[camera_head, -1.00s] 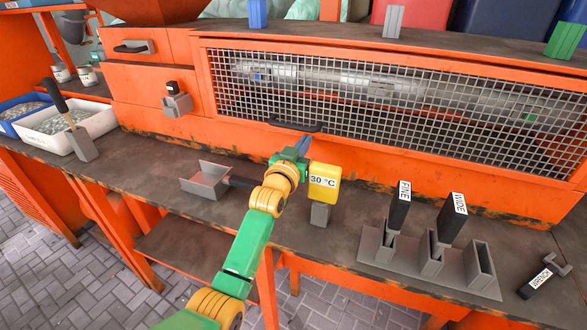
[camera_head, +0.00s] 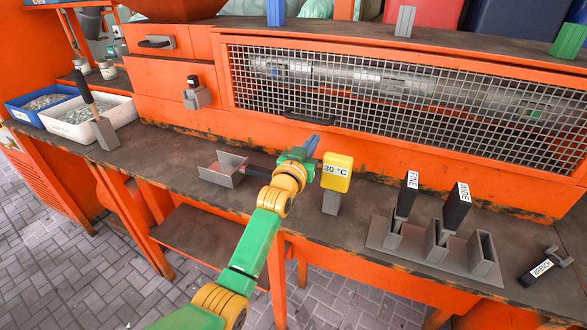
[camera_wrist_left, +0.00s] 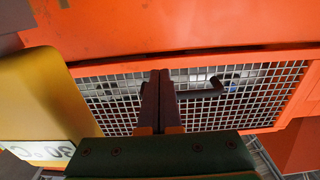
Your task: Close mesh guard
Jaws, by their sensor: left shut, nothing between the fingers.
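The mesh guard (camera_head: 400,92) is a grey wire grid in an orange frame on the front of the orange machine. It covers a silver barrel. Its dark handle (camera_head: 308,117) is at the lower left edge; the handle also shows in the wrist view (camera_wrist_left: 203,91). The guard looks nearly flush with the machine; I cannot tell whether a gap remains. My left gripper (camera_head: 312,142) is just below and in front of the handle, apart from it. Its fingers (camera_wrist_left: 160,80) are shut and empty, partly covering the guard in the wrist view. My right gripper is out of view.
A yellow "30 °C" sign (camera_head: 337,172) stands close right of my left gripper. A grey holder (camera_head: 435,245) with FINE and WIDE tools and a wrench (camera_head: 540,268) are to the right. White (camera_head: 88,120) and blue bins are at left.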

